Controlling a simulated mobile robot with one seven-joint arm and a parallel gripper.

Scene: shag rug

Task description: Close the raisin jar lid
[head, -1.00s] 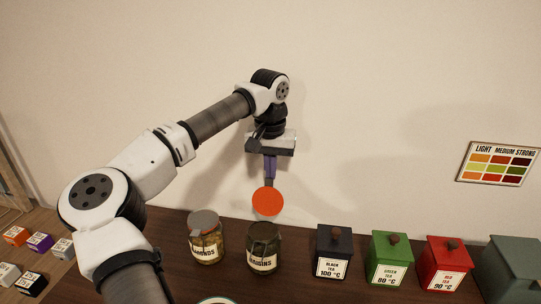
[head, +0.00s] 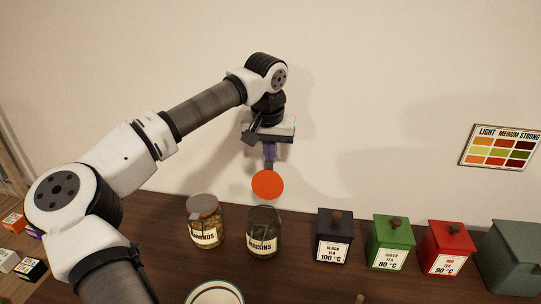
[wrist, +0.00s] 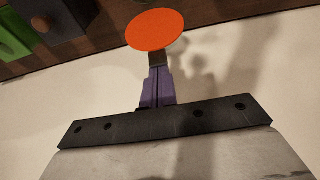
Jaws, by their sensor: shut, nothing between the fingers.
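The raisin jar (head: 264,236) is dark glass with a cream label and stands on the dark wood counter. A round orange disc (head: 267,184), which looks like its raised lid seen face-on, is above the jar's rim. The wrist view shows the disc (wrist: 155,29) at the tip of my fingers. I cannot tell whether the fingers touch the disc. The wrist view does not show the jar.
Black (head: 334,238), green (head: 390,243) and red (head: 446,248) tea boxes stand to the right. A pale round dish (head: 215,294) is at the front. The wall is close behind.

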